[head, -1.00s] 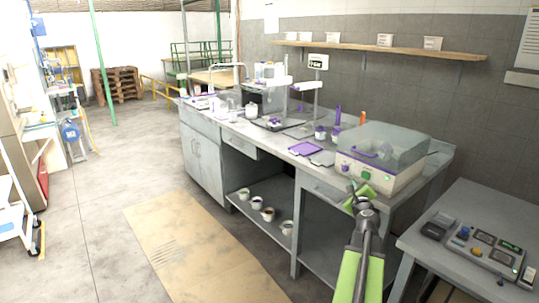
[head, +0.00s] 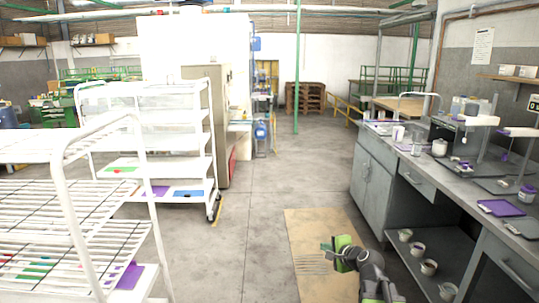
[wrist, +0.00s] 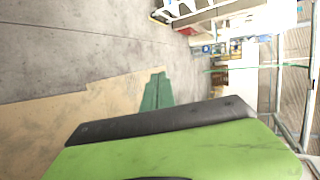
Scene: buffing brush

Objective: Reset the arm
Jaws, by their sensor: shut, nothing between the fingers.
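My gripper (head: 331,249) shows low in the head view, right of centre, in front of the tan floor mat (head: 305,228). It is green with dark parts, shut and empty, and held in the air away from the bench. In the wrist view, a green fingertip (wrist: 157,92) points over the mat and concrete floor, above my large green and black gripper body. My dark arm comes up from the bottom edge of the head view.
A grey workbench (head: 377,167) with jars, stands and a purple tray (head: 501,208) runs along the right. White wire-shelf carts (head: 75,215) stand at the left. Open concrete floor (head: 250,190) lies between, reaching back to stacked pallets (head: 306,97).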

